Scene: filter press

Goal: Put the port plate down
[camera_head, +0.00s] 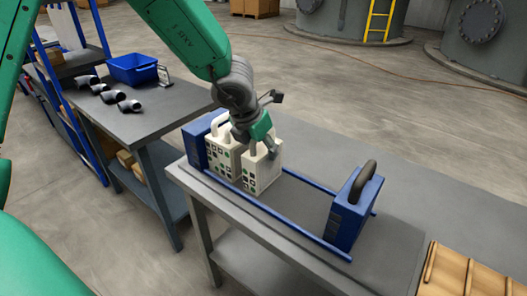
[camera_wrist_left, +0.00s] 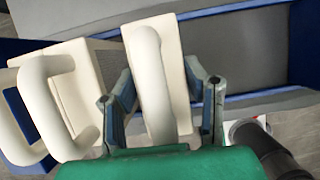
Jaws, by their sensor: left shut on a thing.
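In the left wrist view my left gripper (camera_wrist_left: 163,108) has one finger on each side of the white handle (camera_wrist_left: 151,80). The plate is upright between the blue rails (camera_head: 290,225) of the press; I cannot tell whether it bears on them. A second cream plate (camera_head: 222,160) stands just left of it, near the blue end block (camera_head: 194,148). My right gripper is not in view.
A blue block (camera_head: 349,215) with a dark loop handle stands at the right end of the rails, with open room left of it. A side table holds a blue bin (camera_head: 133,68) and several dark pipe elbows (camera_head: 128,105). A wooden crate (camera_head: 465,272) is at lower right.

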